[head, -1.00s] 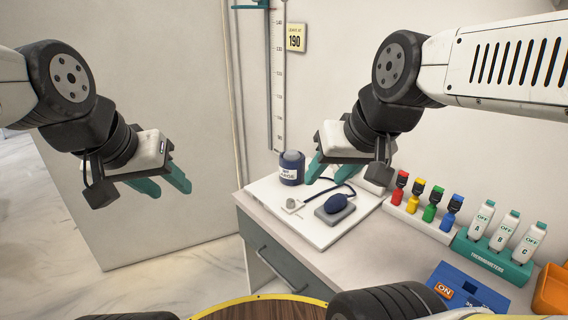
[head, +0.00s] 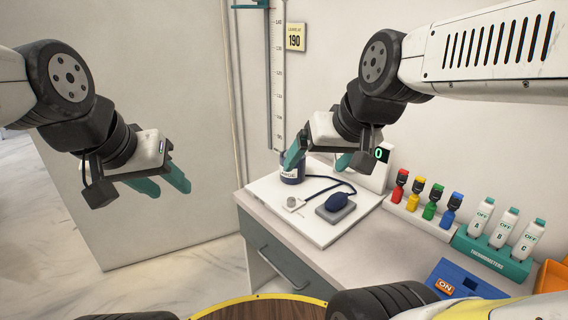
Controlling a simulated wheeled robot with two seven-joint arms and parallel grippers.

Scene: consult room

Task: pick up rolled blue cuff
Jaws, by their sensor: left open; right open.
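The rolled blue cuff (head: 291,177) is a dark navy cylinder with a white label, upright on a white board (head: 265,197) on the cabinet top. My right gripper (head: 318,161) is open and empty. In the picture, one of its green fingers overlaps the upper part of the cuff and the other is to the right of it. I cannot tell whether the finger touches the cuff. My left gripper (head: 160,186) is open and empty, in front of the pale wall panel, far left of the cuff.
A navy bulb (head: 336,202) on a grey pad, a tube and a small knob (head: 292,203) lie on the board. A white device (head: 376,172) with a green digit stands behind. Coloured bottles, thermometers (head: 503,228) and a blue box (head: 470,288) fill the right side.

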